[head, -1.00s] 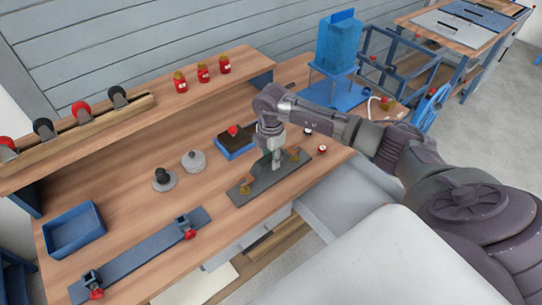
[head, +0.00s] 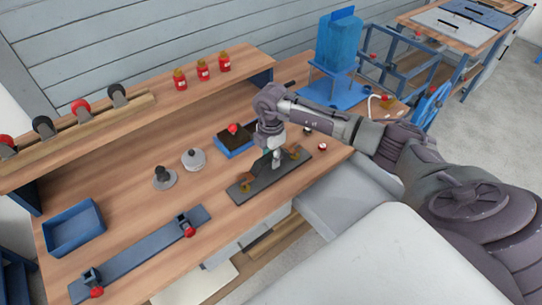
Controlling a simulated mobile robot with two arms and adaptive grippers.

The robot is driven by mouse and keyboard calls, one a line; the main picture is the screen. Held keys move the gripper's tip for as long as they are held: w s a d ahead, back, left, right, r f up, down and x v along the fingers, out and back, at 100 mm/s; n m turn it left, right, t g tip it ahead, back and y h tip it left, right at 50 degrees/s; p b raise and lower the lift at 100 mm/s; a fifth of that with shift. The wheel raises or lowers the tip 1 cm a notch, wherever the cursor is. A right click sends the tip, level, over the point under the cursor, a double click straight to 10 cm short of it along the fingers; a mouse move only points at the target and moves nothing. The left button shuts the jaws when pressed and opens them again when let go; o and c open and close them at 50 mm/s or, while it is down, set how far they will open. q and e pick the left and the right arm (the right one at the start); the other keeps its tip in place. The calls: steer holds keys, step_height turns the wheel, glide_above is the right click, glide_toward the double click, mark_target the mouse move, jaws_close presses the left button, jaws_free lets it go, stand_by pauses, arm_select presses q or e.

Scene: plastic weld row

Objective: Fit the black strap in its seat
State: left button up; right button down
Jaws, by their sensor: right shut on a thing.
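My right gripper (head: 276,160) comes in from the right and points down over the middle of a dark grey plate (head: 256,188) on the bench. It is shut on a dark, thin piece (head: 262,166), which appears to be the black strap, tilted and showing just left of the fingers. The fingers and wrist hide part of it. Brass-coloured fittings stand near the plate's left end (head: 245,186) and right end (head: 294,152). I cannot tell whether the strap touches the plate or its seat. My left gripper is not in view.
A blue tray with dark filling and a red knob (head: 233,149) stands just behind the plate. Two round knobbed pieces (head: 194,159) (head: 164,178) and a long blue-grey rail with red clamps (head: 140,254) lie left. A small red-and-white piece (head: 322,147) sits right.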

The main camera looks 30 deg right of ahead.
steer(key=shift+f, duration=0.15)
stand_by(0.3)
steer(key=shift+f+b, duration=0.45)
steer(key=shift+f, duration=0.25)
steer(key=shift+f, duration=0.15)
stand_by(0.4)
steer(key=shift+f+b, duration=0.35)
steer(key=shift+f, duration=0.1)
steer(key=shift+f, duration=0.4)
stand_by(1.1)
steer(key=shift+c, duration=1.4)
jaws_free()
steer(key=shift+r, duration=0.1)
